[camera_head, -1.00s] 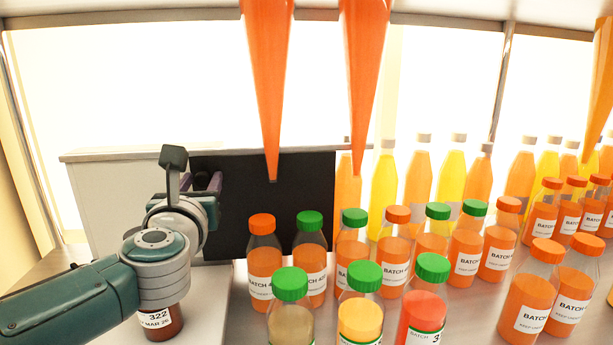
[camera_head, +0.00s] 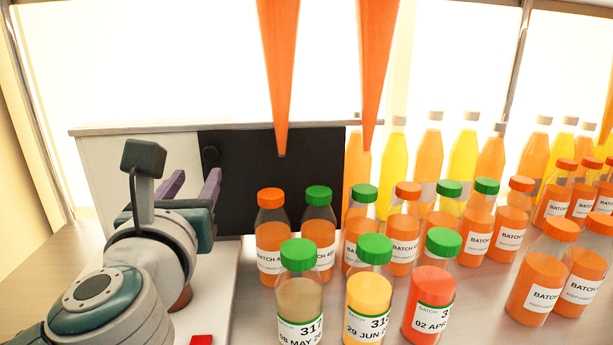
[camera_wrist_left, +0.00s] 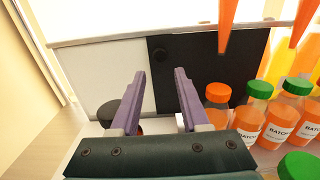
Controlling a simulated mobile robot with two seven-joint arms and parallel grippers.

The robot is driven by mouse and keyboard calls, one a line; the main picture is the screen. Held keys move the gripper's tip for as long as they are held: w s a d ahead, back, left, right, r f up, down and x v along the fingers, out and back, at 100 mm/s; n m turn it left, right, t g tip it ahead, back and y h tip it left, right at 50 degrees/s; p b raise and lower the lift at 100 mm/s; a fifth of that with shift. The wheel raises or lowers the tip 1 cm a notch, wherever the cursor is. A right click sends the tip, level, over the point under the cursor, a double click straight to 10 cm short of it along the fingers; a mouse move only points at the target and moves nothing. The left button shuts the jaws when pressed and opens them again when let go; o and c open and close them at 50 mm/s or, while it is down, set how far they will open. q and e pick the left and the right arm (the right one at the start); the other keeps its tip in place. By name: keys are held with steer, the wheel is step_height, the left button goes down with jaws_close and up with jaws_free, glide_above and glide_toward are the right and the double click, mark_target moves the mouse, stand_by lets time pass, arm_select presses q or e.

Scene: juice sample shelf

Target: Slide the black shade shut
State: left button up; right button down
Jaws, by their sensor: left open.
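The black shade (camera_head: 265,165) is a flat dark panel behind the bottles, against a white cabinet front (camera_head: 132,178). My left gripper (camera_head: 193,184) is open and empty, in front of the shade's left edge. My right gripper is not in view.
A dark-capped bottle (camera_wrist_left: 109,113) stands by the left finger, mostly hidden in the head view. Several capped juice bottles (camera_head: 300,305) crowd the counter to the right. Orange cones (camera_head: 279,75) hang from above. A red block (camera_head: 201,340) lies on the white board (camera_head: 215,310).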

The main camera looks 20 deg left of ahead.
arm_select(q)
steer(key=shift+o, duration=0.4)
steer(key=shift+o, duration=1)
steer(key=w+d+r+m+t+h, duration=0.2)
steer(key=d+r+m+t, duration=0.1)
steer(key=r+m, duration=0.3)
steer(key=shift+d+r+t, duration=0.15)
steer(key=shift+d+t, duration=0.2)
steer(key=shift+t, duration=0.05)
steer(key=w+d+r+m+t+h+p, duration=0.1)
steer(key=d+r+m+h, duration=0.3)
steer(key=m, duration=0.5)
steer(key=w+d+r+m+t+h, duration=0.1)
steer(key=d+m+h, duration=0.45)
steer(key=m, duration=0.35)
steer(key=m+g+y+p, duration=0.1)
steer(key=m+g+y, duration=0.85)
steer(key=m, duration=0.25)
glide_toward(210, 152)
steer(key=p+x, duration=0.1)
steer(key=x, duration=0.6)
steer(key=shift+w+a+p, duration=0.1)
steer(key=shift+p, duration=0.3)
steer(key=shift+w+a+f+h, duration=0.15)
steer(key=shift+w+a, duration=0.05)
steer(key=shift+w, duration=0.15)
steer(key=shift+w+a+f+h, duration=0.15)
steer(key=shift+w+a+f, duration=0.05)
steer(key=shift+w, duration=0.15)
